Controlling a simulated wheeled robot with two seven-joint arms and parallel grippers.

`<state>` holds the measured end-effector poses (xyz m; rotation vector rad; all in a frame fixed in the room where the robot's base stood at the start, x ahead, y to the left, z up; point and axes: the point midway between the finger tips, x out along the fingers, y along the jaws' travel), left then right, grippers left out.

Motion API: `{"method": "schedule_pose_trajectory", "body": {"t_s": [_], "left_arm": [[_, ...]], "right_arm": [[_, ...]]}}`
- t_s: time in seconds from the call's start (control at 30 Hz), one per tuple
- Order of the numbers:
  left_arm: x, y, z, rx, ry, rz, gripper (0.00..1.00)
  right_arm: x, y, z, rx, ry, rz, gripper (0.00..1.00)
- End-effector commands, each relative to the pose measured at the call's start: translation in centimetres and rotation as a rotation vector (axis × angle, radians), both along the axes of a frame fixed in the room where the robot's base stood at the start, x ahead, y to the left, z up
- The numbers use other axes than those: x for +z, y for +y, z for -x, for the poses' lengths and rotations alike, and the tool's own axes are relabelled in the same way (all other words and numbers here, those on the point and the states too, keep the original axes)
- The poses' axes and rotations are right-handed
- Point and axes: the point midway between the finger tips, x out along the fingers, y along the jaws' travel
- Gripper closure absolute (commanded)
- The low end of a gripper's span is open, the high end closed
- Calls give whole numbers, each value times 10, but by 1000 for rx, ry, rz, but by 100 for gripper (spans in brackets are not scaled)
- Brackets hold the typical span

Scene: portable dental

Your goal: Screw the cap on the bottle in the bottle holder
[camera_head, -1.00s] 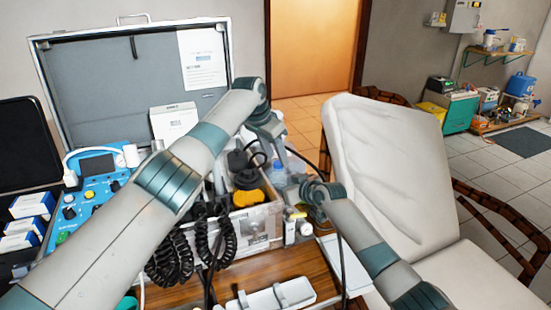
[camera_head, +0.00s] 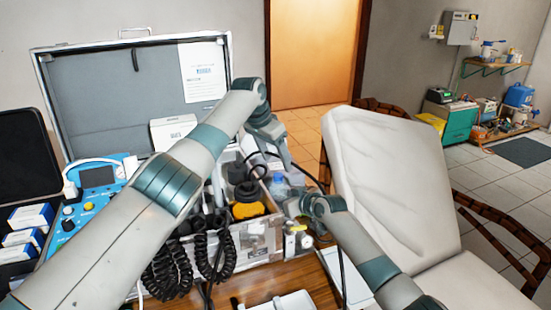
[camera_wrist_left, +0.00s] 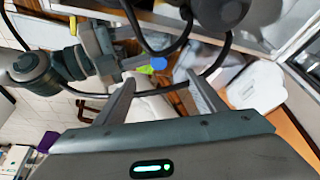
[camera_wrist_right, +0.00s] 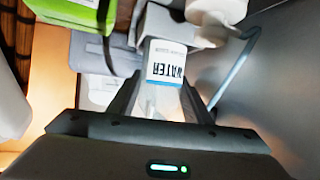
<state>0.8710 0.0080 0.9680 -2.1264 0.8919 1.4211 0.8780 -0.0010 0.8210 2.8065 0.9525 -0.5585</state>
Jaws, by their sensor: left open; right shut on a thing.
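A clear bottle with a white and blue label reading WATER (camera_wrist_right: 167,62) stands between the fingers of my right gripper (camera_wrist_right: 162,92), which is shut on it. In the head view a pale blue, see-through bottle (camera_head: 279,184) shows beside the case's right side, just left of my right gripper (camera_head: 291,207). My left gripper (camera_head: 284,158) is above and close to that bottle. In the left wrist view my left gripper (camera_wrist_left: 160,88) is open and empty, and a small blue thing, perhaps the cap (camera_wrist_left: 158,63), shows beyond its fingers. I cannot make out the bottle holder clearly.
The open case (camera_head: 130,95) holds black coiled cables (camera_head: 170,270) and a yellow-and-black item (camera_head: 248,209). A dark cable loops near my left gripper. A white reclined chair (camera_head: 390,190) stands at right. A white tray (camera_head: 285,303) is at the front.

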Motion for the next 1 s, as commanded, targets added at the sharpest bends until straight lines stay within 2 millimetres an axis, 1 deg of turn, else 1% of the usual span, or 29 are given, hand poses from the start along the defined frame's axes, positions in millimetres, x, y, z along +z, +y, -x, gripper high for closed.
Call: {"method": "schedule_pose_trajectory", "body": {"t_s": [0.17, 0.27, 0.37, 0.7, 0.83, 1.0], "left_arm": [[7, 2, 1, 0, -1, 1, 36], [15, 4, 4, 0, -1, 1, 36], [26, 8, 7, -1, -3, 1, 36], [82, 24, 23, 0, -3, 1, 36], [98, 29, 28, -1, -2, 1, 36], [109, 32, 31, 0, -1, 1, 36]], "right_arm": [[0, 0, 0, 0, 1, 1, 100], [0, 0, 0, 0, 1, 1, 100], [0, 0, 0, 0, 0, 0, 100], [0, 0, 0, 0, 0, 0, 100], [0, 0, 0, 0, 0, 0, 100], [0, 0, 0, 0, 1, 1, 100]]}}
